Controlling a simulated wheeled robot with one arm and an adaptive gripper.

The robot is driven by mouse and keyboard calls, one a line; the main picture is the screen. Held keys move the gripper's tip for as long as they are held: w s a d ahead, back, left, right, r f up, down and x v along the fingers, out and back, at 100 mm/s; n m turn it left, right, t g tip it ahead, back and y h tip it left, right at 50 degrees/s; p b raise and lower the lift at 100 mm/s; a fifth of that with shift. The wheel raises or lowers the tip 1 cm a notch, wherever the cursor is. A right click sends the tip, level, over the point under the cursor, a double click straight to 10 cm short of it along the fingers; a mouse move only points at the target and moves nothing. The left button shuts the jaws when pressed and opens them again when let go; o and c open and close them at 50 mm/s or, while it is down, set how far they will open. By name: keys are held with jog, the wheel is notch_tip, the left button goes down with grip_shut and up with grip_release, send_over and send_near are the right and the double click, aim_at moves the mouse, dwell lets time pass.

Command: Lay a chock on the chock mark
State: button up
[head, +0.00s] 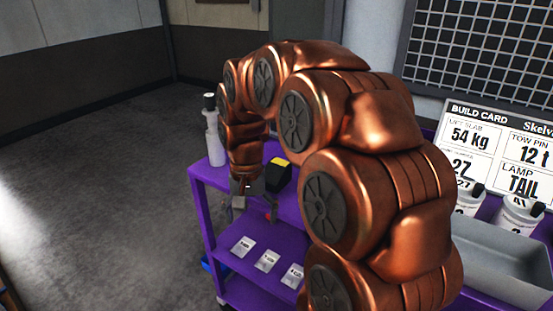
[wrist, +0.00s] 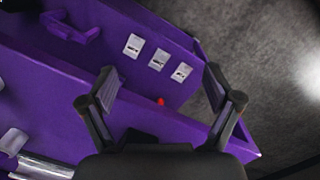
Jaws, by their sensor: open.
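My gripper (head: 240,192) hangs over the near-left part of a purple cart (head: 203,195). In the wrist view my gripper (wrist: 160,84) has its two fingers wide apart with nothing between them. I cannot pick out a chock or the chock mark for certain in either view. A small red thing (wrist: 160,101) shows below, between the fingers, by the cart's purple edge. Three white cards (wrist: 158,57) lie in a row on the cart's lower surface, and they also show in the head view (head: 267,260). My arm hides much of the cart.
A black block with a yellow top (head: 281,172) and a white bottle (head: 212,135) stand near my gripper. At right are a grey bin (head: 500,262), white tubs (head: 517,212) and a build card board (head: 497,150). Open floor (head: 100,190) lies left.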

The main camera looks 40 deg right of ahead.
aim_at(277, 165)
jog(key=w+d+r+m+p, duration=0.1)
jog(key=w+d+r, duration=0.1)
jog(key=w+d+r+m+p, duration=0.1)
jog(key=w+d+p, duration=0.1)
jog(key=d, duration=0.1)
jog(key=w+d+r+m+p, duration=0.1)
jog(key=w+d+r, duration=0.1)
jog(key=d, duration=0.1)
jog(key=shift+w+d+r+m+t, duration=0.2)
jog(key=shift+r+m+t, duration=0.1)
jog(key=shift+r+m, duration=0.1)
jog(key=w+d+m+p, duration=0.1)
jog(key=d, duration=0.1)
jog(key=d+r, duration=0.1)
jog(key=d, duration=0.1)
jog(key=w+d+m+p, duration=0.1)
jog(key=d, duration=0.1)
jog(key=shift+w+r+m+p, duration=0.3)
jog(key=shift+w+r+p, duration=0.05)
jog(key=shift+r, duration=0.05)
jog(key=shift+d+f, duration=0.2)
jog(key=shift+f, duration=1.05)
jog(key=shift+w+f+p, duration=0.15)
jog(key=shift+f+p, duration=0.4)
jog(key=shift+f, duration=0.8)
jog(key=shift+w+f+p, duration=0.1)
jog(key=shift+f+p, duration=0.45)
jog(key=shift+f, duration=0.8)
jog(key=c, duration=1.6)
jog(key=shift+r, duration=0.15)
